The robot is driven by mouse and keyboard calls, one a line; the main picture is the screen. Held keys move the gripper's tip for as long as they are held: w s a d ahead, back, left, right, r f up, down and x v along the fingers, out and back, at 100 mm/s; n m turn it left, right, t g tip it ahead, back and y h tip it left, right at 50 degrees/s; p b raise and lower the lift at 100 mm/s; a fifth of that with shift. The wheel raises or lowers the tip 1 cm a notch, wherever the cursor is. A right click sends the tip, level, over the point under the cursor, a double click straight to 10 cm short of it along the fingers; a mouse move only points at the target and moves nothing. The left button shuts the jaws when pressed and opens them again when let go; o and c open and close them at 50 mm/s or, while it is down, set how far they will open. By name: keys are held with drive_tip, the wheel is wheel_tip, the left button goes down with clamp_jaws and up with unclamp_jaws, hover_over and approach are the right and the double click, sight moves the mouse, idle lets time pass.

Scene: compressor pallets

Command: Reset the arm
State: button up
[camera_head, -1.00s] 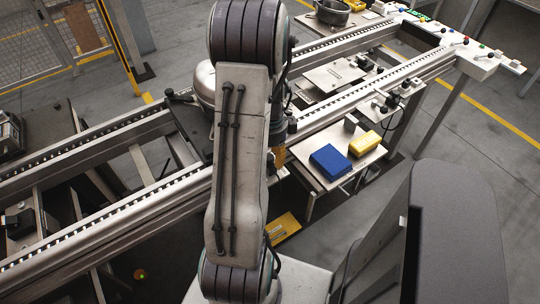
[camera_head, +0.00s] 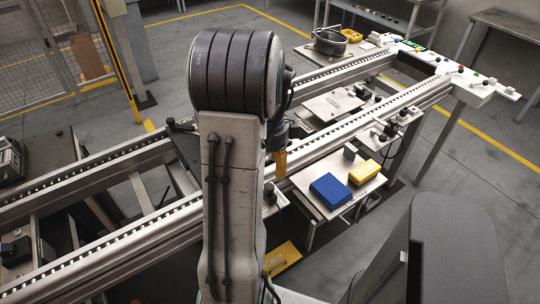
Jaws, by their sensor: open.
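My arm (camera_head: 232,175) stands upright in the middle of the view, its thick ribbed dark joint (camera_head: 236,75) at the top and two dark hoses along the pale link below. My gripper does not show; the arm hides what lies behind it. A small yellow-orange part (camera_head: 280,164) shows just right of the arm, and I cannot tell what it belongs to.
Conveyor rails (camera_head: 350,128) run behind the arm from lower left to upper right. A side shelf holds a blue box (camera_head: 330,190) and a yellow box (camera_head: 365,172). A button panel (camera_head: 455,70) ends the line. A mesh fence (camera_head: 60,60) stands upper left.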

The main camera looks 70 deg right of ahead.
drive_tip(key=shift+r, duration=1.6)
drive_tip(key=a+f+n+y, duration=0.15)
drive_tip(key=a+n, duration=0.65)
drive_tip(key=n, duration=1.1)
drive_tip(key=w+a+r+n+t, duration=0.1)
drive_tip(key=w+a+r+n, duration=0.1)
drive_tip(key=a+n, duration=0.3)
drive_tip(key=w+a+r+n+t+h, duration=0.1)
drive_tip(key=w+a+n, duration=0.4)
drive_tip(key=a, duration=0.7)
drive_tip(key=w+a+r+n+t, duration=0.1)
drive_tip(key=w+a+r+n, duration=0.2)
drive_tip(key=a+n, duration=0.3)
drive_tip(key=shift+w+a+r+n+t, duration=0.3)
drive_tip(key=shift+a+r+n, duration=0.15)
drive_tip(key=shift+a, duration=1.2)
